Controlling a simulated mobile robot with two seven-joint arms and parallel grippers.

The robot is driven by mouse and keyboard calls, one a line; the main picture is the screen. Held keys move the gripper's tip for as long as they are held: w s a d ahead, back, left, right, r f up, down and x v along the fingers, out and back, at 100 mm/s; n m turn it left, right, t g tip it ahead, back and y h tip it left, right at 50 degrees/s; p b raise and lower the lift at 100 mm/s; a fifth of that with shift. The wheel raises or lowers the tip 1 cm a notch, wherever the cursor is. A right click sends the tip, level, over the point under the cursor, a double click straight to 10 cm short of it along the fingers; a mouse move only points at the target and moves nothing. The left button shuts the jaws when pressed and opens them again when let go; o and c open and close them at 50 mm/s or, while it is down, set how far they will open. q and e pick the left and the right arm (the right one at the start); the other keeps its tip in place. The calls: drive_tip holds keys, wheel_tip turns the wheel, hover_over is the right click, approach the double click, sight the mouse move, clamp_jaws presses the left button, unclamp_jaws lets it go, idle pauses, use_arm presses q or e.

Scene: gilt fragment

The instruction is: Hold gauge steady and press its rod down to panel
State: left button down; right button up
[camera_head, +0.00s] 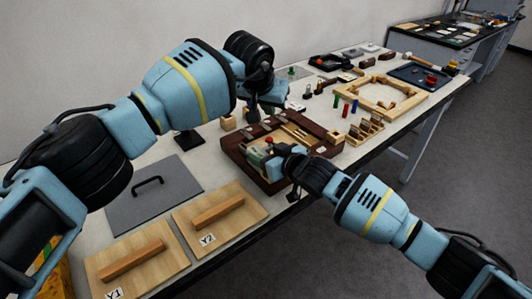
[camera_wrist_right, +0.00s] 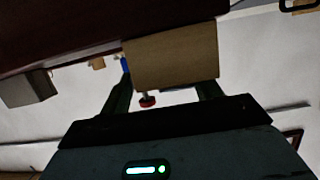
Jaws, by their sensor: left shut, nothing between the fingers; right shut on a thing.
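My left gripper (camera_head: 266,110) is shut and empty, above the dark wooden tray (camera_head: 232,147) and apart from it. My right gripper (camera_head: 275,158) is low at the tray's near side, shut on what looks like the gauge. In the right wrist view, a tan block-like part of the gauge (camera_wrist_right: 175,62) sits between the fingertips of the right gripper (camera_wrist_right: 166,88). A small red knob (camera_head: 269,141) stands by the right fingers; a red tip (camera_wrist_right: 147,101) also shows in the wrist view. The rod's lower end and its gap to the panel are hidden.
Two wooden lids with handles (camera_head: 238,222) and a grey plate (camera_head: 180,190) lie at the left of the table. A small slotted wooden rack (camera_head: 365,131) and a light wooden frame (camera_head: 408,101) stand to the right. Bare tabletop shows between them.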

drive_tip(key=o, duration=1.1)
drive_tip(key=shift+s, duration=0.1)
drive_tip(key=v, duration=1.2)
